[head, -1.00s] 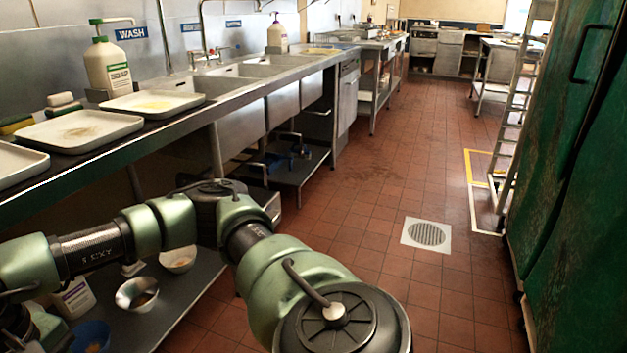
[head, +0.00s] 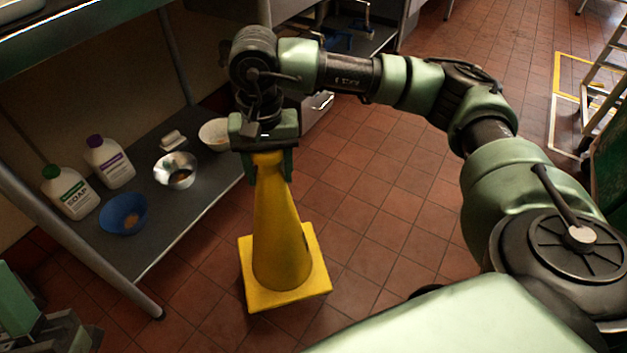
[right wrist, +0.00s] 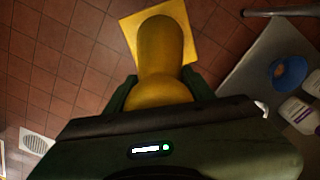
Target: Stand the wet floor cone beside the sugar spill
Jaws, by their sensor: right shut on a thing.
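The wet floor cone (head: 280,230) is yellow with a square base and stands about upright over the tiled floor, beside the lower shelf. I cannot tell whether its base touches the floor. My right gripper (head: 265,163) is shut on the cone's top from above. In the right wrist view, the cone (right wrist: 162,45) runs away from between the fingers of the right gripper (right wrist: 160,92). Part of my left arm's end, likely the left gripper (head: 45,325), shows at the lower left edge; its fingers are unclear. I see no sugar spill in either current view.
A dark lower shelf (head: 150,225) stands left of the cone, its leg near the base. It holds two bottles (head: 108,162), a blue bowl (head: 123,214), a metal bowl (head: 175,170) and a pale bowl (head: 215,134). Red tiled floor (head: 375,205) is clear right of the cone.

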